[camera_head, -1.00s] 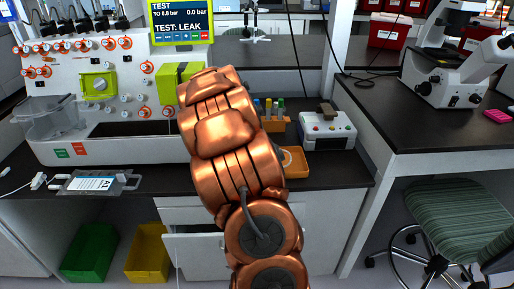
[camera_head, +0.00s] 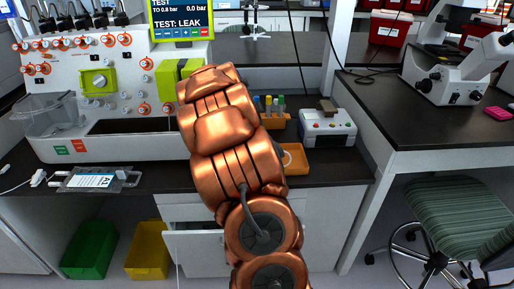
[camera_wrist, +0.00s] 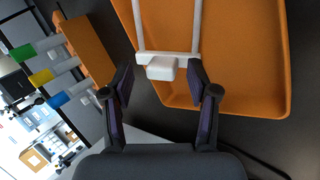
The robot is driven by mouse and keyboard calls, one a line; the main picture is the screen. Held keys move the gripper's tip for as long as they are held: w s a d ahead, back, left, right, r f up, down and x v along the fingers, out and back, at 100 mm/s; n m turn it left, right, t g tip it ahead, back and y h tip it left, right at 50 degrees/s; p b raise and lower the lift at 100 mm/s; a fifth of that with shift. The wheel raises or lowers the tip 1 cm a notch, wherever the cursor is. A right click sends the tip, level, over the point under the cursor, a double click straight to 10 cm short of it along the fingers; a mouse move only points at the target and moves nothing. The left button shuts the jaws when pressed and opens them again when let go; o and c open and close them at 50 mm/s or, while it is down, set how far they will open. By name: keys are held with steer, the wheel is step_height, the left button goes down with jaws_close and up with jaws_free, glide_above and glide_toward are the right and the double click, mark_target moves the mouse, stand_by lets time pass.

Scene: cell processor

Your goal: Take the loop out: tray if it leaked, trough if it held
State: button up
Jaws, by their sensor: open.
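The machine's screen (camera_head: 182,20) reads "TEST: LEAK" and 0.0 bar. The orange tray (camera_head: 305,169) is on the bench right of my arm, and it fills the upper right of the wrist view (camera_wrist: 272,98). The white loop (camera_wrist: 196,25) shows there as two tubes joined by a crossbar with a white block, over the tray's near left part. My gripper (camera_wrist: 162,78) is open, its fingertips on either side of the block with gaps visible. In the head view my arm hides the gripper and most of the loop.
An orange rack (camera_head: 272,121) with colored tubes stands behind the tray. A white device (camera_head: 327,127) is to the right. A dark trough-like recess (camera_head: 130,127) runs along the machine's front. A labelled bag (camera_head: 90,181) lies on the bench at left.

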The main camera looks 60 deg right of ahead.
steer(key=v, duration=1.2)
steer(key=shift+w+a, duration=0.1)
stand_by(0.4)
